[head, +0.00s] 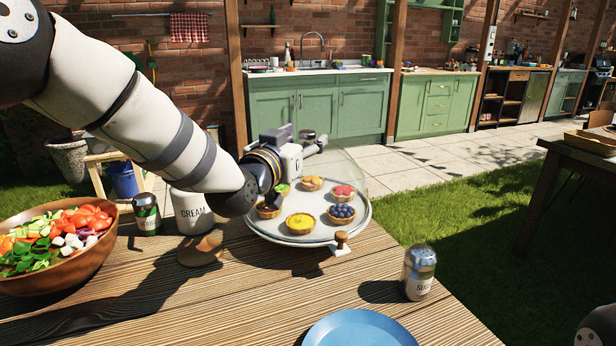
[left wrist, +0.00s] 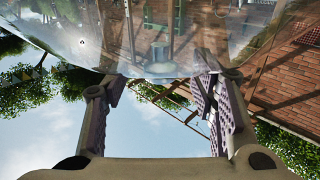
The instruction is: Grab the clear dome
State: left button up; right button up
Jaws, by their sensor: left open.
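The clear dome (head: 348,170) covers a round white stand (head: 290,238) that holds several small tarts. The dome (left wrist: 60,30) fills the top of that view, just beyond the fingers. I cannot tell whether the fingers touch it. My right gripper is out of view.
A salad bowl (head: 75,268), a green-labelled shaker (head: 146,214) and a cream pot (head: 192,212) stand to the left. A sugar shaker (head: 419,272) and blue plate (head: 360,330) are at the right front. A small stamp-like item (head: 341,244) lies by the stand.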

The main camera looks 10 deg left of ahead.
pick_arm(q)
jog(key=shift+w+d+f, duration=0.1)
jog(key=shift+w+d, duration=0.05)
jog(key=shift+w, duration=0.55)
grip_shut()
jog(key=shift+r, duration=0.25)
